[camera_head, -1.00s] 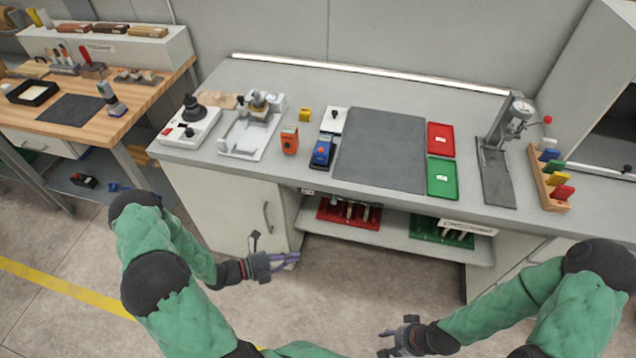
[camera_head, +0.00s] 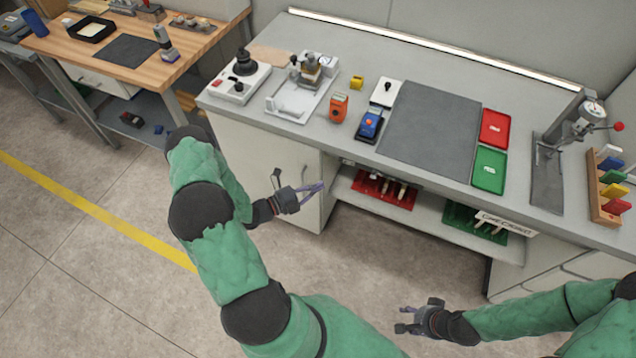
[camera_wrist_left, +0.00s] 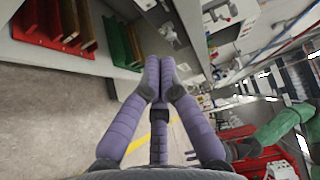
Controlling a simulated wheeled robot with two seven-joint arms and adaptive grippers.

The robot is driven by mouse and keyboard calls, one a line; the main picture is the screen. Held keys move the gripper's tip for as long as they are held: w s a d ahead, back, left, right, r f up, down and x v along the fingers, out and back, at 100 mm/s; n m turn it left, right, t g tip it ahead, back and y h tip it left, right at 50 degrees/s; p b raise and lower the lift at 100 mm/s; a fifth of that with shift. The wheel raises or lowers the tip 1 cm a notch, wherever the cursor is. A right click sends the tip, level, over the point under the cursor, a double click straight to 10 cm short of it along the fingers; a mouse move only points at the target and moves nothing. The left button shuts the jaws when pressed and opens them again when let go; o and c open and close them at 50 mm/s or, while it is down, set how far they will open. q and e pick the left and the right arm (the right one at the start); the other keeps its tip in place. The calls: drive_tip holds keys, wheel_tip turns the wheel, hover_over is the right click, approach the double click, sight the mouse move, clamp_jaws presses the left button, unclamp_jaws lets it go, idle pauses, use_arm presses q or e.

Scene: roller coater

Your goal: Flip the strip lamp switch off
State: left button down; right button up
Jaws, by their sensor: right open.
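The strip lamp (camera_head: 430,45) is a long, bright bar along the back edge of the grey bench. A white box with a black knob (camera_head: 387,92) stands behind the blue device. A small pale fitting (camera_head: 347,162) sits under the bench's front edge. I cannot tell which part is the lamp switch. My left gripper (camera_head: 318,187) is in front of the bench's cabinet, below the top; its purple fingers (camera_wrist_left: 160,70) are empty and their tips lie close together in the left wrist view. My right gripper (camera_head: 403,318) is open and empty, low over the floor.
The bench top holds a black-knobbed white unit (camera_head: 240,82), an orange meter (camera_head: 338,107), a blue device (camera_head: 369,125), a dark mat (camera_head: 430,130), red (camera_head: 495,127) and green (camera_head: 488,170) trays and a press stand (camera_head: 548,175). Open floor lies in front.

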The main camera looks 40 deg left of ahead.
sight(349, 162)
use_arm(q)
drive_tip(key=w, duration=0.3)
drive_tip(key=w+d+b, duration=0.1)
drive_tip(key=w, duration=0.3)
drive_tip(key=w+b, duration=0.1)
drive_tip(key=w, duration=0.2)
drive_tip(key=shift+w+d, duration=0.35)
drive_tip(key=shift+w+a, duration=0.35)
drive_tip(key=shift+w, duration=0.05)
drive_tip(key=shift+s, duration=0.15)
